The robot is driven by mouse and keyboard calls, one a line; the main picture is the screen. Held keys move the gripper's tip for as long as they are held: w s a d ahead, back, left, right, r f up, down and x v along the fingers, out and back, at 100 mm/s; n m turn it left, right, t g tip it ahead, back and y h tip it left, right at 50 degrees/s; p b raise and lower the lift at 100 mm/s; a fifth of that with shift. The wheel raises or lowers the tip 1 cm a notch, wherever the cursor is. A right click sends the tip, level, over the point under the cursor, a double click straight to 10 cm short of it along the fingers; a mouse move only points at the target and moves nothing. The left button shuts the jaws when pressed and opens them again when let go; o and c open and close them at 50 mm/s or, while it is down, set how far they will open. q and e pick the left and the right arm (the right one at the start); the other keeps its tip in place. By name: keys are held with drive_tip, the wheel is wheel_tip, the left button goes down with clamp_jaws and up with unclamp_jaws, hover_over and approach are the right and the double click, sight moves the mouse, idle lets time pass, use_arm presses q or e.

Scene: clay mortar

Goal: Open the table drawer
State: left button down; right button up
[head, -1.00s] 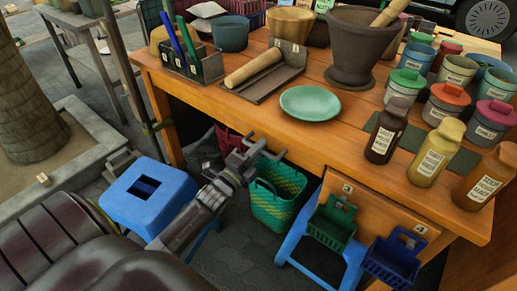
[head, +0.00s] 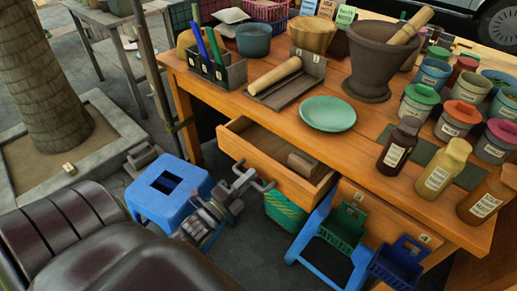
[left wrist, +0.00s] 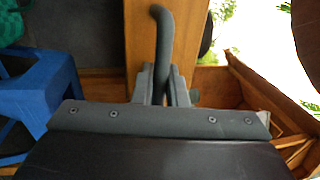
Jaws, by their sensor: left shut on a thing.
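The wooden table (head: 375,125) has its drawer (head: 262,167) pulled out toward me, with the inside visible. A brown block-like object (head: 302,163) lies inside at the right end. My left gripper (head: 246,181) is at the drawer front, shut on the grey bar handle (head: 265,186). In the left wrist view the two fingers (left wrist: 165,90) close around the dark curved handle (left wrist: 162,35), against the wooden drawer front (left wrist: 137,40). The drawer's side wall (left wrist: 262,90) also shows there. My right gripper is not in view.
A blue stool (head: 168,190) stands left of my left gripper. A green basket (head: 285,214) is partly hidden under the drawer. Another blue stool (head: 320,238) and green and blue hanging baskets (head: 398,262) are right of it. Bottles and a mortar (head: 372,60) stand on the tabletop.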

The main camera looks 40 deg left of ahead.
use_arm(q)
drive_tip(key=r+p+v, duration=0.2)
drive_tip(key=v, duration=0.8)
drive_tip(key=shift+s+p, duration=0.4)
drive_tip(key=shift+s, duration=0.1)
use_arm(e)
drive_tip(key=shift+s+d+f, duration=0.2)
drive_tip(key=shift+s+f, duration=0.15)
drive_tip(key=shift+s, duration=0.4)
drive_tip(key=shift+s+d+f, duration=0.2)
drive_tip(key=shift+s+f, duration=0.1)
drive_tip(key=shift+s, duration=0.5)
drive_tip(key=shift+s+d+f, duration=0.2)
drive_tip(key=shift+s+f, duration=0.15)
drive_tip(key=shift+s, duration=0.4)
use_arm(q)
drive_tip(key=shift+a+f, duration=0.1)
drive_tip(key=c, duration=1.5)
unclamp_jaws()
drive_tip(key=shift+c, duration=0.2)
drive_tip(key=b+v, duration=0.2)
drive_tip(key=v, duration=1.5)
drive_tip(key=shift+s, duration=0.25)
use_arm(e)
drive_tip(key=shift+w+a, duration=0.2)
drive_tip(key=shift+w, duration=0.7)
